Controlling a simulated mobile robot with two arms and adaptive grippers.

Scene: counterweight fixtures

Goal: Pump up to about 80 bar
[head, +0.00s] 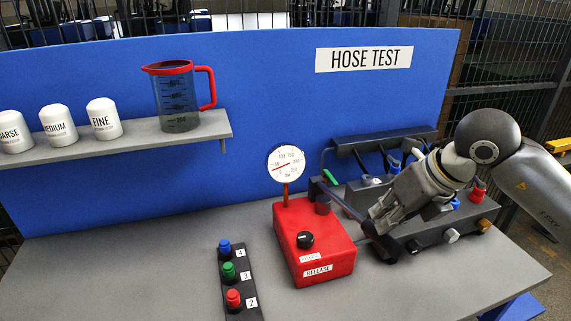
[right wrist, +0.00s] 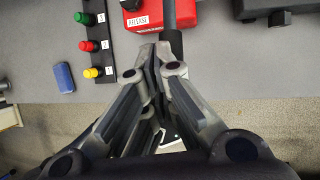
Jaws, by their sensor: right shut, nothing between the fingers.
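The red pump box (head: 315,245) stands on the grey bench, with a black knob (head: 305,240) and a RELEASE label on top. A round white gauge (head: 286,162) rises on a red stem at its back; its red needle lies slanted across the left half, too small to read exactly. My right gripper (head: 374,224) is shut and empty, just right of the box. In the right wrist view its fingertips (right wrist: 161,58) are together at the dark grip of the pump lever (right wrist: 171,40); whether they touch it I cannot tell. My left gripper is not in view.
A dark manifold (head: 430,235) with coloured fittings stands right of the pump, partly behind my right arm. A strip with coloured plugs (head: 237,282) lies left of it. A shelf (head: 150,135) holds a red-rimmed jug (head: 180,95) and white containers (head: 58,125). The bench's left is clear.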

